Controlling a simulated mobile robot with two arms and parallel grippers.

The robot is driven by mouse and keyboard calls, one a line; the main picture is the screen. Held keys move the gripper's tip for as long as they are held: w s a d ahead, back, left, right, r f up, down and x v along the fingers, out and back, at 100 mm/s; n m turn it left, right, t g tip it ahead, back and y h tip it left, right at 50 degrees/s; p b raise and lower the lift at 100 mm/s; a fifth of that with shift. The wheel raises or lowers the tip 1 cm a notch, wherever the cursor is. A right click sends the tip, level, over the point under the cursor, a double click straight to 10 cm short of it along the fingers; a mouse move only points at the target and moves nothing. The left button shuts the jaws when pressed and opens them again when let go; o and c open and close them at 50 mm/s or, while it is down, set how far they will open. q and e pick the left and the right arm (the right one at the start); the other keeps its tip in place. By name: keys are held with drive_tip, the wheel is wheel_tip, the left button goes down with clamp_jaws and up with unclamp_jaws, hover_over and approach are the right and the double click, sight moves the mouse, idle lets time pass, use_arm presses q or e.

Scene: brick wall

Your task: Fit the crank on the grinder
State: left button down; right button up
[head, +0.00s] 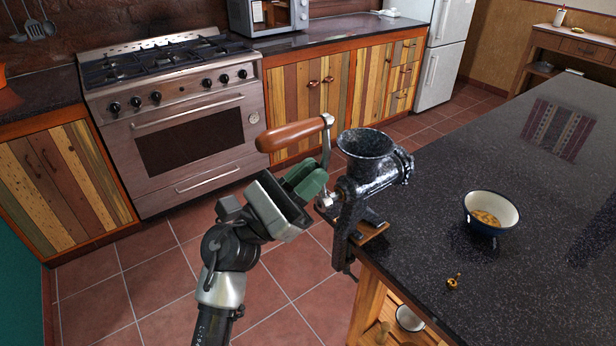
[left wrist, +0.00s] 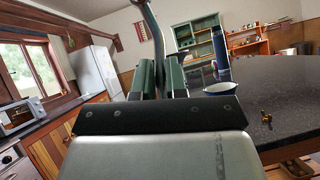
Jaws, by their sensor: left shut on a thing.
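The crank has a brown wooden handle (head: 293,134) and a curved metal arm. Its metal arm also shows in the left wrist view (left wrist: 154,40), rising between the green fingers. My left gripper (head: 308,182) is shut on the crank's metal arm, with the wooden handle up and pointing left. The dark metal grinder (head: 372,178) stands upright, clamped at the corner of the counter, with its hopper open at the top. The crank's lower end is close beside the grinder's left side; I cannot tell whether they touch. A small brass thumb screw (head: 454,282) lies on the counter. My right gripper is out of view.
The black speckled counter (head: 420,240) is mostly clear. A white bowl with a dark rim (head: 505,205) and yellowish contents stands to the right of the grinder. Another bowl (head: 410,318) sits under the counter. The stove (head: 185,130) is across the tiled floor.

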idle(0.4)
use_arm(q)
drive_tip(key=shift+d+b, duration=0.1)
drive_tip(key=shift+b, duration=0.2)
drive_tip(key=shift+w+d, duration=0.3)
drive_tip(key=shift+b, duration=0.35)
idle(0.4)
drive_tip(key=shift+w+d, duration=0.15)
drive_tip(key=shift+d, duration=0.1)
idle(0.8)
drive_tip(key=shift+b, duration=0.4)
drive_tip(key=shift+w+d, duration=0.2)
drive_tip(key=shift+d, duration=0.05)
drive_tip(key=shift+r+b, duration=0.1)
drive_tip(key=shift+b, duration=0.5)
idle(1.2)
idle(0.4)
